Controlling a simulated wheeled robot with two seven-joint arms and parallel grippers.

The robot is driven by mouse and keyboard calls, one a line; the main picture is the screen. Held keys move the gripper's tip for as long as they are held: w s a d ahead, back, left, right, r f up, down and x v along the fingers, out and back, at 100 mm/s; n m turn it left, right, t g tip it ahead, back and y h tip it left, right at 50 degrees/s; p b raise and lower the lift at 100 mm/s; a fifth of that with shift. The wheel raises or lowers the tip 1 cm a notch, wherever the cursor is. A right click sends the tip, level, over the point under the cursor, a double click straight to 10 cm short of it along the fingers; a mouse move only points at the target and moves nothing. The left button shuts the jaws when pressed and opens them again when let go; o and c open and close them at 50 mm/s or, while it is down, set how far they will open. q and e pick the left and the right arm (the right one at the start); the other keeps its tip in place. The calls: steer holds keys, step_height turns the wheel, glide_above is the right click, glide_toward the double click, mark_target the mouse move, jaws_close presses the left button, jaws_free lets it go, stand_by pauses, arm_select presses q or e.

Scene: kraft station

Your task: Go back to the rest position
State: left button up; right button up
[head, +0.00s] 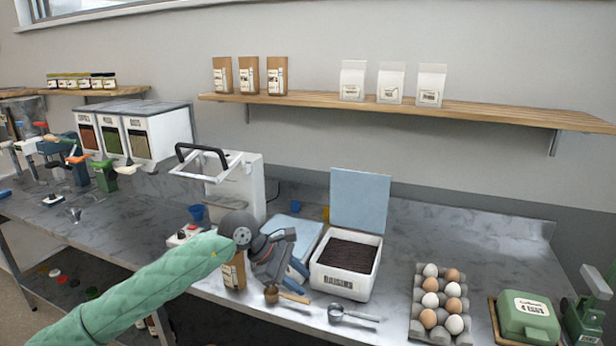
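My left arm, in a padded green sleeve, reaches in from the lower left over the counter. Its dark gripper (277,270) hangs over the counter front, just left of the raisin bin (345,285). A brown paper bag (235,272) stands behind and beside the wrist and is partly hidden by it. A scoop with a wooden handle (292,296) lies just below the gripper; I cannot tell whether they touch. The fingers blend with bluish parts behind them, so their opening is unclear. My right gripper is not in view.
A metal scoop (350,315) lies before the bin. A white machine (240,190) and labelled dispensers (150,135) stand behind. A wooden shelf (480,108) holds bags. Bare counter (450,240) shows at back right.

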arm_select(q)
steer(key=s+d+r+n+t+h, duration=0.2)
steer(key=s+d+r+n+h, duration=0.65)
steer(key=h, duration=0.25)
steer(key=w+a+r+n+t, duration=0.15)
steer(key=a+n+t, duration=0.35)
steer(key=n+t, duration=0.75)
steer(key=a+f+n+t+y, duration=0.3)
steer(key=a+f+n+y, duration=1.25)
steer(key=n, duration=0.85)
steer(key=s+a+f+n+g+y, duration=0.45)
steer(key=s+f+n+g, duration=0.25)
steer(key=s+f, duration=0.45)
steer(key=s+a+f+n+g, duration=0.15)
steer(key=s+f+g, duration=0.3)
steer(key=s, duration=0.45)
steer(key=s+f+n+g, duration=0.3)
steer(key=s+f, duration=0.3)
steer(key=s, duration=0.3)
steer(key=s+d+f+g, duration=0.1)
steer(key=d+f, duration=0.1)
steer(key=f, duration=1.4)
steer(key=s+d+f+g+h, duration=0.1)
steer(key=s+d+f, duration=0.1)
steer(key=f, duration=1.4)
steer(key=shift+s+d+g, duration=0.25)
steer(key=shift+d+g, duration=0.05)
steer(key=shift+d, duration=0.05)
